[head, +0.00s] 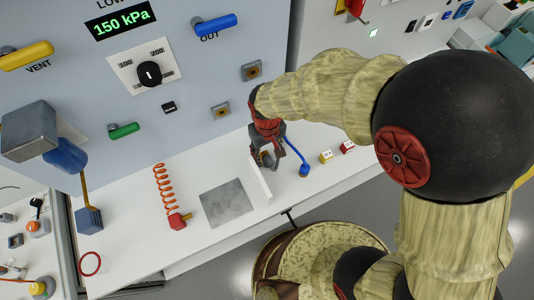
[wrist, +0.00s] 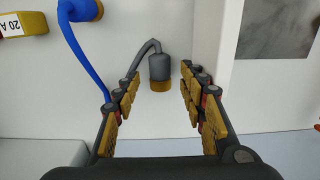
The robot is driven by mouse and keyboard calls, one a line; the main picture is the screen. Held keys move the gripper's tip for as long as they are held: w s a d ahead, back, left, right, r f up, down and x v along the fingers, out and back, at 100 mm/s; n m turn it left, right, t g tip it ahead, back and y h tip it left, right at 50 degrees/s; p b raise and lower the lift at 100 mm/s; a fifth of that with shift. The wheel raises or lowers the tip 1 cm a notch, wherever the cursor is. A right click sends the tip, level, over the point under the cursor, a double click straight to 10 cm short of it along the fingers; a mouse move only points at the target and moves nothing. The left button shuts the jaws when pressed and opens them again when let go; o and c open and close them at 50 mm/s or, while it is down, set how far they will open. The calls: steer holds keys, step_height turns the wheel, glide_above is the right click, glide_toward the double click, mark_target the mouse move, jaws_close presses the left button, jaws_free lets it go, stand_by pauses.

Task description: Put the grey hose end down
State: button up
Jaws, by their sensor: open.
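The grey hose end (wrist: 160,68) shows in the wrist view as a short grey cylinder with a gold band, with its grey hose curving off to the left. It is over the white counter, between the two fingers of my gripper (wrist: 160,84), with a visible gap on each side. My gripper is open. In the head view my gripper (head: 267,160) is low over the counter (head: 205,178), just right of the upright white divider (head: 260,182). The hose end is mostly hidden by the fingers there. I cannot tell whether it rests flat on the counter.
A grey metal plate (head: 227,202) and a red hose fitting (head: 178,221) are left of the divider. The panel (head: 190,75) rises behind.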

mark_target(267, 158)
steer(key=w+d+r+m+t+p, duration=0.1)
steer(key=d+r+p, duration=0.3)
steer(key=r, duration=1.3)
steer(key=s+d+r+m+t, duration=0.2)
steer(key=s+d+r, duration=0.2)
steer(key=d+r, duration=0.3)
steer(key=s+d+r+m+t, duration=0.2)
steer(key=d+r, duration=0.4)
steer(key=d, duration=0.5)
steer(key=s+m, duration=0.1)
steer(key=s, duration=0.1)
steer(key=shift+s+d+r+t+b, duration=0.3)
steer(key=shift+d+r+b, duration=0.05)
steer(key=shift+r, duration=0.05)
steer(key=shift+a, duration=0.1)
